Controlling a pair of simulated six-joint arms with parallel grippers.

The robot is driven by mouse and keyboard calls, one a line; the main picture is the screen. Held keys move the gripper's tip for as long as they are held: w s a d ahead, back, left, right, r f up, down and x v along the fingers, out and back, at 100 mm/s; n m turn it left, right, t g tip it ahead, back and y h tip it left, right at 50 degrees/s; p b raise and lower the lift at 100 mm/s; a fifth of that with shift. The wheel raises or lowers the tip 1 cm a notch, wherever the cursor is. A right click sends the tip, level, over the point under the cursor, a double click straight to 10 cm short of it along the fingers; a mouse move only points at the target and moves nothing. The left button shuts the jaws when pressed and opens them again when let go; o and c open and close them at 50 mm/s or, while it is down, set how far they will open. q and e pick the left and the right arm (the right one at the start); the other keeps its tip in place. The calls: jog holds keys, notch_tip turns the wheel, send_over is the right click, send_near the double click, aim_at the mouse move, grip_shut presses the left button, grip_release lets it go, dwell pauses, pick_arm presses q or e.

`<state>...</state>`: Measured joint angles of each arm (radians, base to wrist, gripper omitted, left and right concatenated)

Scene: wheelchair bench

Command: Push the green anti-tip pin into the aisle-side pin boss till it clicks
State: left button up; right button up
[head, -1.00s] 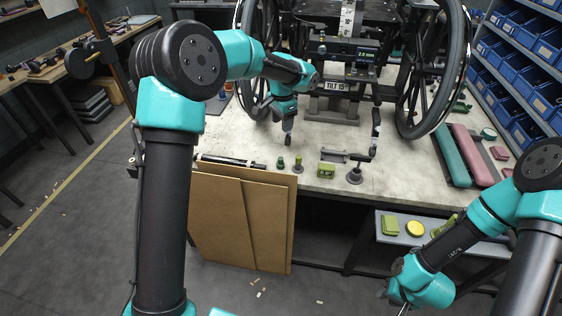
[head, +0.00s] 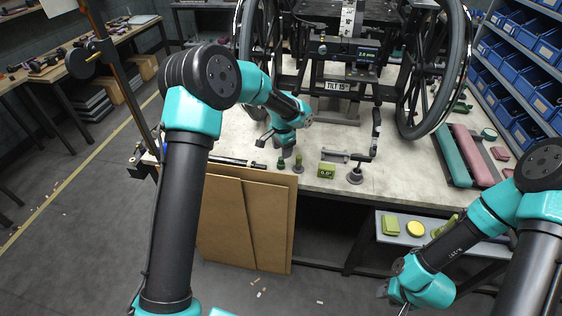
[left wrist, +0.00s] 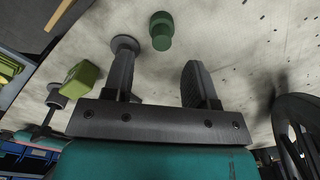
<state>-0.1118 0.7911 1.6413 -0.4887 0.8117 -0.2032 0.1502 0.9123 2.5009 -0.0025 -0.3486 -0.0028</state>
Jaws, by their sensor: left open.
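The green pin (head: 281,163) stands on the bench near its front edge. It also shows in the left wrist view (left wrist: 161,30), beyond the fingertips and between their lines. My left gripper (head: 277,146) is open and empty, just above and behind the pin; its fingers (left wrist: 158,78) frame bare bench top in the left wrist view. I cannot make out the aisle-side pin boss on the wheelchair (head: 345,85). My right gripper (head: 394,294) hangs low at the right, in front of the bench; its jaw opening is too small to tell.
A second, greyer pin (head: 298,164) stands close right of the green one. A green 0.0° block (head: 326,170), a grey-based stand (head: 355,175) and a black rod (head: 228,160) are nearby. The wheelchair wheel (head: 440,70) rises behind.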

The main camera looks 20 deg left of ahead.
aim_at(281, 162)
pick_arm(q)
jog(key=shift+f, duration=0.1)
notch_tip(281, 162, down, 5)
jog(key=shift+s+a+r, duration=0.1)
jog(key=shift+s+a, duration=0.05)
dwell(0.4)
jog(key=shift+c, duration=0.4)
grip_shut()
